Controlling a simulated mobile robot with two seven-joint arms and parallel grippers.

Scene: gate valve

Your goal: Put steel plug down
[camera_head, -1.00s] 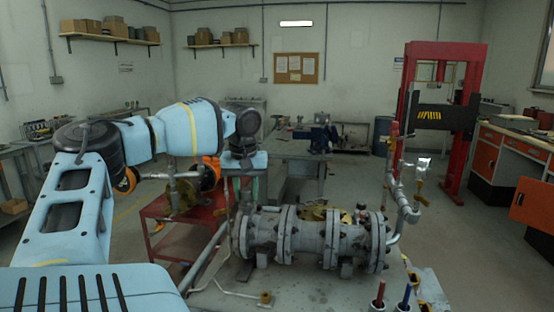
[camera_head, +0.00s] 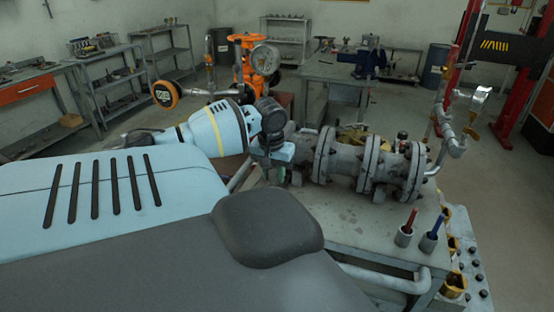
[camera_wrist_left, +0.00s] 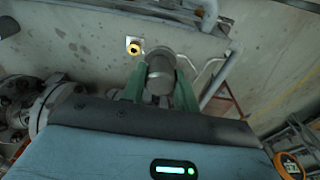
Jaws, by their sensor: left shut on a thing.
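My left gripper (camera_head: 275,172) is at the left end of the flanged pipe assembly in the head view, partly hidden behind my own arm. In the left wrist view its green fingers (camera_wrist_left: 160,92) are shut on the steel plug (camera_wrist_left: 160,72), a grey cylinder with a rounded end. The plug is held over the grey bench top (camera_wrist_left: 90,50). I cannot tell from these views whether it touches the surface. In the head view the plug cannot be made out. My right gripper is not in view.
The grey flanged pipe assembly (camera_head: 345,160) lies on the bench beside my left gripper. A small brass fitting (camera_wrist_left: 134,47) sits beyond the plug. Two holders with red (camera_head: 411,220) and blue (camera_head: 437,228) handles stand at the bench's right. An orange valve with gauge (camera_head: 262,60) is behind.

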